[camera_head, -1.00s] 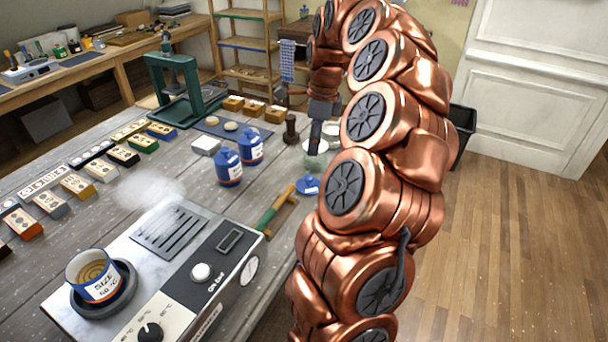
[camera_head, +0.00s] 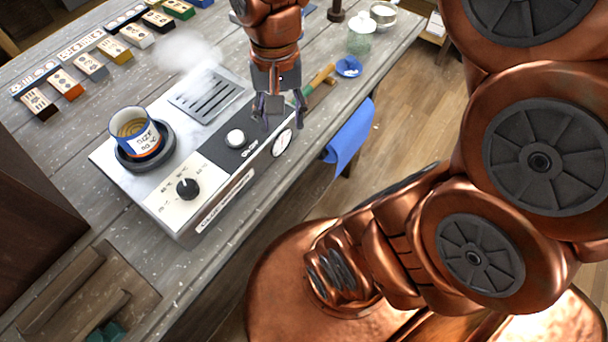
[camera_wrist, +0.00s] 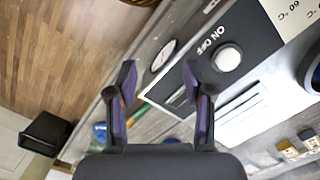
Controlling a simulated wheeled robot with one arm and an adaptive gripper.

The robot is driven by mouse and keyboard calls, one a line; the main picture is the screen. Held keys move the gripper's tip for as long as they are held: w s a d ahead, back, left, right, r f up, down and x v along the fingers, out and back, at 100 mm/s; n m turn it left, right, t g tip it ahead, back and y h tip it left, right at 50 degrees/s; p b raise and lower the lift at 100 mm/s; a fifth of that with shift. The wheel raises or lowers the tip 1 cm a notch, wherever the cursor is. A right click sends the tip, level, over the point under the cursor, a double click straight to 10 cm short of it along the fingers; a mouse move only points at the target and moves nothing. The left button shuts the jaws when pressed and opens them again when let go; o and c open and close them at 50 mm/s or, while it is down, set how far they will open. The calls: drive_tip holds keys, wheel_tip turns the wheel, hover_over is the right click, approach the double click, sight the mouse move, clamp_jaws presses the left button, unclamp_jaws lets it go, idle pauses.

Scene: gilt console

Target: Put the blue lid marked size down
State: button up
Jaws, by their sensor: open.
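The blue lid (camera_head: 349,66) lies flat on the grey bench beside the green-handled tool; its marking is too small to read. It also seems to show as a blue patch at lower left in the wrist view (camera_wrist: 99,131), partly cut off by my finger. My gripper (camera_head: 279,108) hangs above the front right part of the hotplate machine (camera_head: 205,150), apart from the lid. In the wrist view my gripper (camera_wrist: 159,82) has its two fingers spread with nothing between them. A blue-rimmed pot labelled SIZE (camera_head: 136,130) stands uncovered on the machine's round plate.
A green-handled tool (camera_head: 320,78) lies between my gripper and the lid. A glass jar (camera_head: 360,38) and a white bowl (camera_head: 384,16) stand beyond the lid. A blue cloth (camera_head: 350,133) hangs over the bench edge. Steam rises above the machine's grille (camera_head: 207,93).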

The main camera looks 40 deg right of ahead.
drive_tip(key=s+a+f+n, duration=0.1)
drive_tip(key=s+f+n, duration=0.1)
drive_tip(key=s, duration=0.3)
drive_tip(key=s+a+f+n+g, duration=0.1)
drive_tip(key=s+a+f+n, duration=0.1)
drive_tip(key=s+n, duration=0.2)
drive_tip(key=shift+s+f, duration=0.35)
drive_tip(key=shift+s, duration=0.4)
drive_tip(key=shift+c, duration=0.2)
